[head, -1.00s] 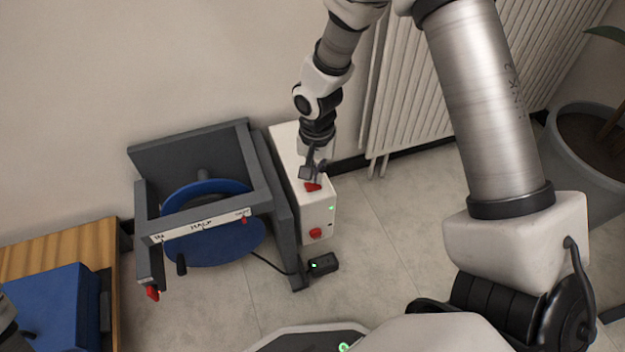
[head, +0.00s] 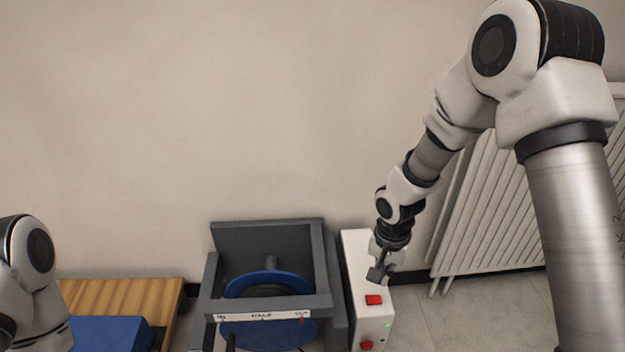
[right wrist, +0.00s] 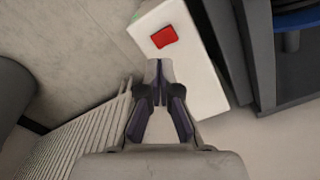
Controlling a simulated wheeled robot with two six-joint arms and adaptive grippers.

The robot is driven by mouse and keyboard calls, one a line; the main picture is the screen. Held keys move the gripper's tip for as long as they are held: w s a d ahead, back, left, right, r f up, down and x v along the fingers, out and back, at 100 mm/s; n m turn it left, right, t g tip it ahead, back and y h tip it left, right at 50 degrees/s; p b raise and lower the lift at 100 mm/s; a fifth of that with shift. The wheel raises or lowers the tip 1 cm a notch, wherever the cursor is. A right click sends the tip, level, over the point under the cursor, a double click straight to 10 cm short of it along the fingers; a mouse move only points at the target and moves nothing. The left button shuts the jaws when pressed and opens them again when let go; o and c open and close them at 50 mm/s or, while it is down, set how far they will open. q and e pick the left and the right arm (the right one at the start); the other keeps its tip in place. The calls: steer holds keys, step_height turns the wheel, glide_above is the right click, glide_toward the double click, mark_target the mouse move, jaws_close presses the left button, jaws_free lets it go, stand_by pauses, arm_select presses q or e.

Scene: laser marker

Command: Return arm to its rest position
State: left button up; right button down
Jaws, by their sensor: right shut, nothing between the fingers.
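My right arm (head: 430,150) reaches down from the upper right in the head view. Its gripper (head: 377,276) is shut and empty, just above the white control box (head: 357,252) and behind its red rocker switch (head: 374,300). In the right wrist view the shut fingertips (right wrist: 158,64) point toward the red switch (right wrist: 164,37) on the white box (right wrist: 195,75), with a small gap in the picture. Part of my left arm (head: 30,275) shows at the left edge of the head view; its gripper is out of view.
A dark grey frame (head: 212,290) with a blue disc (head: 262,282) stands left of the box. A wooden table (head: 115,295) with a blue block (head: 105,333) is further left. A white radiator (head: 490,215) is on the wall at right. A red button (head: 367,345) sits on the box front.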

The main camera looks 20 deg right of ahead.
steer(key=s+a+f+n+g+p, duration=0.1)
steer(key=s+a+f, duration=0.1)
steer(key=s+f, duration=0.45)
steer(key=s+a+f+n+g, duration=0.1)
steer(key=s+f, duration=0.3)
steer(key=s, duration=0.6)
steer(key=s+a+f+n+g+p, duration=0.1)
steer(key=s+a+f+n+g, duration=0.1)
steer(key=s+f, duration=0.55)
steer(key=w+d+r+n+t+p, duration=0.1)
steer(key=w+r+n+t, duration=0.2)
steer(key=n+t, duration=0.1)
step_height(320, 180, up, 37)
steer(key=p, duration=3.7)
steer(key=shift+r, duration=0.15)
